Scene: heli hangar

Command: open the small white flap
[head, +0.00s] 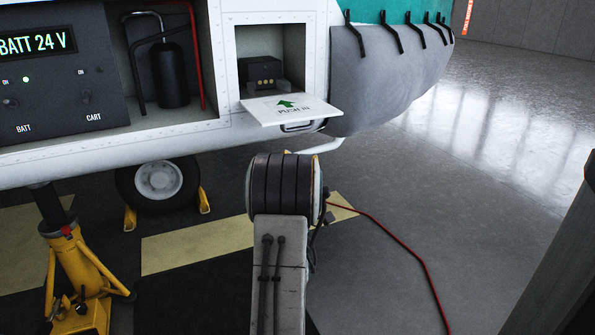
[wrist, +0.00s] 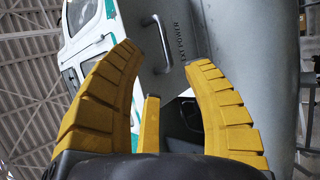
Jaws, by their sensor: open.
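The small white flap (head: 290,109) is folded down and lies about level at the bottom of an open compartment (head: 271,50) in the white body. Its upper face has a green arrow and the words "PUSH IN". A metal handle (head: 298,127) shows under its front edge. In the wrist view the flap's grey underside (wrist: 180,75) carries lettering and the handle (wrist: 161,42). My gripper (wrist: 165,57) is open and empty, with yellow fingers. The handle appears between and beyond its fingertips, with no visible contact.
A dark panel (head: 60,70) and a recess with a black cylinder (head: 171,75) lie left of the compartment. A yellow jack (head: 82,285) and a wheel (head: 158,181) stand below left. A red cable (head: 412,252) crosses the floor.

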